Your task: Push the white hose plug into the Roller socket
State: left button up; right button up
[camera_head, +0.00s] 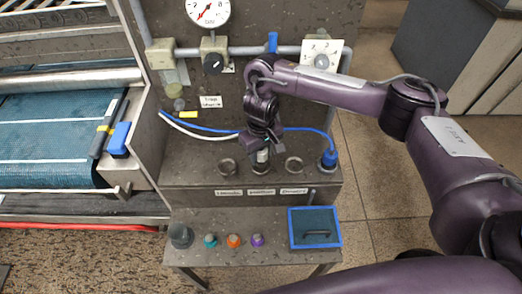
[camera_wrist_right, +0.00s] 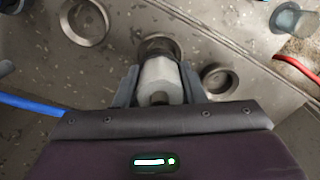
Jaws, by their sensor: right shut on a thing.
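My right gripper (camera_head: 262,151) is shut on the white hose plug (camera_head: 262,156), over the middle of three round sockets. In the right wrist view the white plug (camera_wrist_right: 161,78) sits between both fingers of the gripper (camera_wrist_right: 158,92), its far end at the middle socket (camera_wrist_right: 158,46). I cannot tell how far it is inside. The left socket (camera_head: 227,165) and right socket (camera_head: 294,165) are empty. Small labels (camera_head: 262,191) below the sockets are too blurred to read, so I cannot tell which is Roller. The white hose (camera_head: 195,131) runs left from the gripper. My left gripper is out of view.
A blue hose ends in a blue plug (camera_head: 329,158) at the ledge's right end. A lower shelf holds several small coloured caps (camera_head: 233,241), a grey cup (camera_head: 180,236) and a blue-rimmed tray (camera_head: 291,231). A pressure gauge (camera_head: 208,11) and pipes are behind the arm.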

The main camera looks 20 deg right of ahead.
jog(key=shift+f, duration=0.35)
jog(key=shift+f+b, duration=0.45)
jog(key=shift+f, duration=0.4)
jog(key=shift+f, duration=0.1)
dwell(0.4)
jog(key=o, duration=1.2)
jog(key=shift+c, duration=0.2)
notch_tip(320, 180, up, 8)
jog(key=shift+f+p, duration=0.1)
jog(key=shift+p, duration=0.8)
